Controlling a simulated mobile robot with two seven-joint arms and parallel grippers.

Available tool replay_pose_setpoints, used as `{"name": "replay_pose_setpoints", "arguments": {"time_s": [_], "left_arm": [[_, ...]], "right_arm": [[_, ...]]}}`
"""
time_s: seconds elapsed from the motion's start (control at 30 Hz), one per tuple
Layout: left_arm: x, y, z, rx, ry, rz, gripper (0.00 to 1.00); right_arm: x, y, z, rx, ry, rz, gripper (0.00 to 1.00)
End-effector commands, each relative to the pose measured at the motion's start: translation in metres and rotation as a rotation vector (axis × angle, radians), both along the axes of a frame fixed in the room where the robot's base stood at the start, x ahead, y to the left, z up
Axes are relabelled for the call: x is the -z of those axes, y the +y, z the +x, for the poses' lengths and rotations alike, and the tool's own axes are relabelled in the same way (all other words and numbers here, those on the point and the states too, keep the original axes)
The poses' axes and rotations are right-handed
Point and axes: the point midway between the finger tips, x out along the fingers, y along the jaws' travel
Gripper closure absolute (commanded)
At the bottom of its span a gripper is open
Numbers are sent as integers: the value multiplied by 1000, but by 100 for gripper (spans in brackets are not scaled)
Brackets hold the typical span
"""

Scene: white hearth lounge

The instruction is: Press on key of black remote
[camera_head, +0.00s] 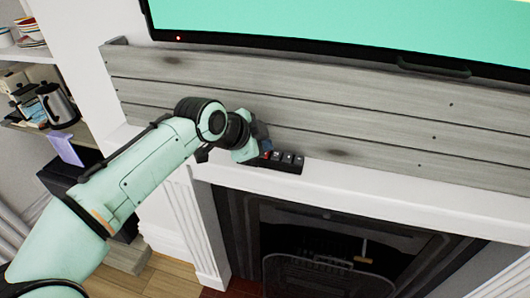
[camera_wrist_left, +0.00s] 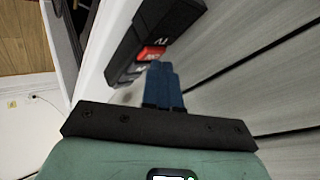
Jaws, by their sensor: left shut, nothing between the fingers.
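The black remote (camera_head: 287,168) lies on the white mantel against the grey plank panel. It has a row of dark keys and one red key (camera_wrist_left: 152,53) with white lettering, too small to read surely. My left gripper (camera_head: 264,146) is at the remote's left end in the head view and hides part of it. In the left wrist view its blue fingers (camera_wrist_left: 160,68) are shut together with nothing between them. Their tips are right beside the red key; I cannot tell whether they touch it. My right gripper is not in view.
A screen (camera_head: 350,25) showing plain green hangs above the panel, with a small red light on its lower frame. The mantel (camera_head: 400,195) is clear to the right of the remote. A dark fireplace (camera_head: 330,250) is below. Shelves with a kettle (camera_head: 57,105) stand at left.

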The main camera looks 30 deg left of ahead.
Motion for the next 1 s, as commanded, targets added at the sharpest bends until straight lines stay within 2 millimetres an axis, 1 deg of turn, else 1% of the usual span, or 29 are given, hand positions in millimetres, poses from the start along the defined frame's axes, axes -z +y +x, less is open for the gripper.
{"name": "replay_pose_setpoints", "arguments": {"time_s": [0.37,0.63,0.77,1.0], "left_arm": [[5,0,0,0,1,0,100],[5,0,0,0,1,0,100],[1,0,0,0,1,0,100],[-12,0,0,0,0,0,100]], "right_arm": [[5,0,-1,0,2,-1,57],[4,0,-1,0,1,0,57],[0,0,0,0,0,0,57],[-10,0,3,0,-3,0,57]]}}
